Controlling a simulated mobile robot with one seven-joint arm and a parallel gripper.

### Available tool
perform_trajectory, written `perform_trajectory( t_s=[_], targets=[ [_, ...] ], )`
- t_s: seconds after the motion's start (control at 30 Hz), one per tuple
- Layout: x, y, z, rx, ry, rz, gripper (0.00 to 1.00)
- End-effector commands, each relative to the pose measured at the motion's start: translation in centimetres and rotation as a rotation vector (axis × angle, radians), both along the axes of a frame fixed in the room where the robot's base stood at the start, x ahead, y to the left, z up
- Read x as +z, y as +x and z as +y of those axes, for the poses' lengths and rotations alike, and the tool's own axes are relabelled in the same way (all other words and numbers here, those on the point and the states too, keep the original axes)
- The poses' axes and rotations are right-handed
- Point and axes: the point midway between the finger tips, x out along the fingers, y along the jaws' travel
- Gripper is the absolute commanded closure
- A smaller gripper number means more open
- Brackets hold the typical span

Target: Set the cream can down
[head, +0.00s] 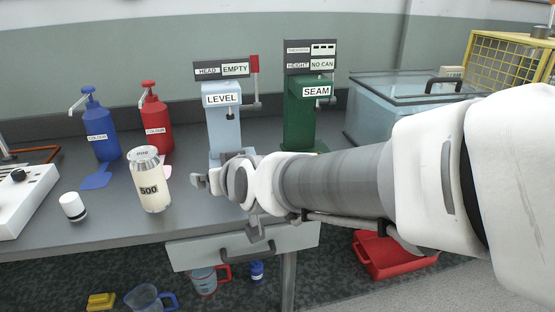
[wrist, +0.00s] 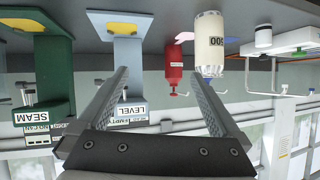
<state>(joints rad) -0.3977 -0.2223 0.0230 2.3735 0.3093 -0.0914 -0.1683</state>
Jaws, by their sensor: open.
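The cream can (head: 151,184), a cream cylinder with a silver top and the number 500, stands upright on the grey bench in the head view. It also shows in the wrist view (wrist: 210,48), where the picture is upside down. My gripper (head: 203,182) is to the right of the can in the head view, apart from it. In the wrist view my gripper (wrist: 155,85) has its two fingers spread with nothing held between them. The can lies beyond the fingertips, toward the right finger.
A light blue LEVEL machine (head: 222,122) and a green SEAM machine (head: 305,115) stand behind my arm. Blue (head: 99,130) and red (head: 156,125) pump bottles stand at the back. A small white jar (head: 72,207) is left of the can. A drawer (head: 240,248) is below the bench edge.

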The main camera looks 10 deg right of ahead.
Motion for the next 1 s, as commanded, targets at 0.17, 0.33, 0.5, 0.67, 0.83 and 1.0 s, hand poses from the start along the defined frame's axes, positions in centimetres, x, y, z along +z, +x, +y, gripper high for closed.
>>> perform_trajectory(
  t_s=[0.17, 0.33, 0.5, 0.67, 0.83, 1.0],
  targets=[
    [-0.4, -5.3, -7.1, -0.065, -0.067, 0.179, 0.00],
    [-1.7, -11.6, -13.1, -0.161, -0.136, 0.360, 0.00],
    [-2.8, -16.8, -16.8, -0.250, -0.180, 0.497, 0.00],
    [-3.3, -19.0, -18.0, -0.289, -0.196, 0.555, 0.00],
    [-3.3, -19.2, -18.1, -0.291, -0.198, 0.562, 0.00],
    [-3.2, -19.2, -18.1, -0.290, -0.197, 0.561, 0.00]
  ],
)
